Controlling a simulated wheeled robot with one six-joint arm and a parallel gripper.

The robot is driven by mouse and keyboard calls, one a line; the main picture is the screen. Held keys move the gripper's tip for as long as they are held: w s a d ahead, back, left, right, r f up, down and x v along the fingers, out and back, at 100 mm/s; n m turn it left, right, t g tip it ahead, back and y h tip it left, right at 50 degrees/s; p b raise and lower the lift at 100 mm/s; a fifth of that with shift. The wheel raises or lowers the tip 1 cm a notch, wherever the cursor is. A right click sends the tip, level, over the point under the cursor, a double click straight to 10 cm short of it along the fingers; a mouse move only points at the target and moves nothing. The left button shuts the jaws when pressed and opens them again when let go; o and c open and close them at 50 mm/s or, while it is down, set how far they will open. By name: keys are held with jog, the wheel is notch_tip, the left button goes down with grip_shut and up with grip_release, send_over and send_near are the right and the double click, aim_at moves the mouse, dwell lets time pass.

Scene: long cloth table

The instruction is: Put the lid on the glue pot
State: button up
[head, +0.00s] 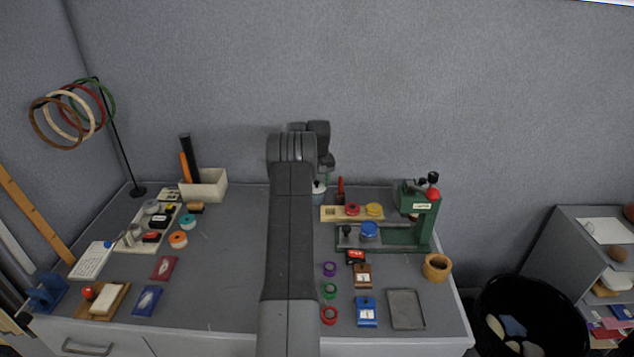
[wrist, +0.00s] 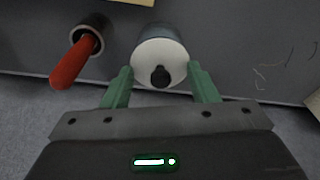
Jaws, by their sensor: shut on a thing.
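My gripper (wrist: 160,73) has its green fingers on either side of a round white lid (wrist: 152,53) with a black knob, shut on it. In the wrist view the bluish-grey glue pot (wrist: 160,29) shows directly behind the lid, lined up with it. I cannot tell whether the lid is seated on the rim or just above it. In the head view my gripper (head: 327,174) is at the back of the table, just above the pot (head: 319,197), which my arm partly hides.
A dark cup (wrist: 96,24) with a red-handled tool (wrist: 73,63) stands close left of the pot in the wrist view. A wooden tray (head: 331,213) and a green press (head: 424,218) stand to the right in the head view. Several small items lie nearer the front.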

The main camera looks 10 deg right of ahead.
dwell(0.3)
jog(key=o, duration=1.5)
jog(key=shift+r+p, duration=2)
jog(key=shift+r, duration=1.55)
grip_shut()
